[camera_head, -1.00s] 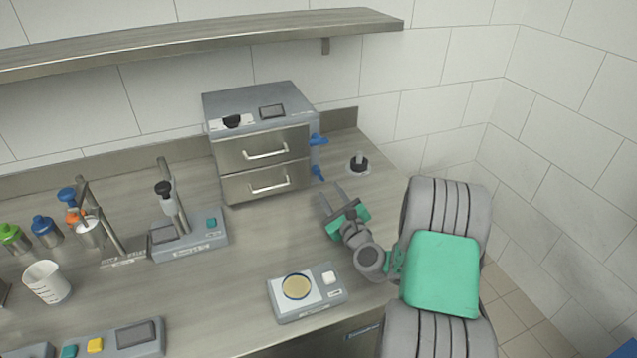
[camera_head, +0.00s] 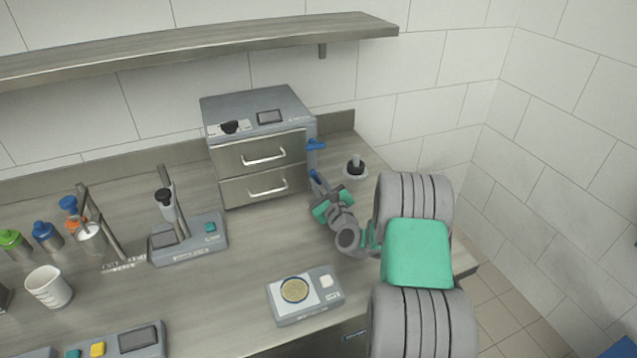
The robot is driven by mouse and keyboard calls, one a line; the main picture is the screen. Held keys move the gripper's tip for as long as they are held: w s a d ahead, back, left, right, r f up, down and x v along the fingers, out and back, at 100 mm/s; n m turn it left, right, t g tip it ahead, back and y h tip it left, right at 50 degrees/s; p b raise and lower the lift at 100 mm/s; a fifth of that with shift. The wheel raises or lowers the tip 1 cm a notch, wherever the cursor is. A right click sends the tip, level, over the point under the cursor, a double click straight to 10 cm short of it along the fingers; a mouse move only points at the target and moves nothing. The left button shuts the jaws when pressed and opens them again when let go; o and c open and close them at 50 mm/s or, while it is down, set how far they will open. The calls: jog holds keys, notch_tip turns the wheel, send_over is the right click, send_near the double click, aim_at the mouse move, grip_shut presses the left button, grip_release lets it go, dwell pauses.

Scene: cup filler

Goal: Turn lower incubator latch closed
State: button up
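The incubator (camera_head: 262,137) is a grey box with two steel drawers, both shut, at the back of the bench. Its upper latch (camera_head: 315,144) is blue and sticks out to the right from the right side. The lower latch (camera_head: 315,177) is blue, on the same side below it, and partly hidden by my gripper. My gripper (camera_head: 321,184) is right at the lower latch, with its fingers on either side of it or very close. Whether the fingers touch the latch is too small to tell.
A black-topped round item (camera_head: 355,166) stands just right of my gripper. A scale with a dish (camera_head: 304,296) lies in front. A dispenser stand (camera_head: 187,238) is to the left. A shelf (camera_head: 200,45) runs above. The bench between incubator and scale is clear.

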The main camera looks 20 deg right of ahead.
grip_shut()
jog(key=shift+f+n+b, duration=0.1)
jog(key=shift+n+b, duration=0.25)
jog(key=shift+n, duration=0.05)
jog(key=n+b, duration=0.3)
jog(key=n, duration=0.1)
jog(key=shift+f+n, duration=0.15)
jog(key=shift+n, duration=0.15)
jog(key=n+b, duration=0.4)
jog(key=n, duration=0.1)
jog(key=shift+b, duration=0.4)
jog(key=shift+n+b, duration=0.75)
jog(key=shift+n, duration=0.25)
jog(key=shift+o, duration=2.4)
grip_release()
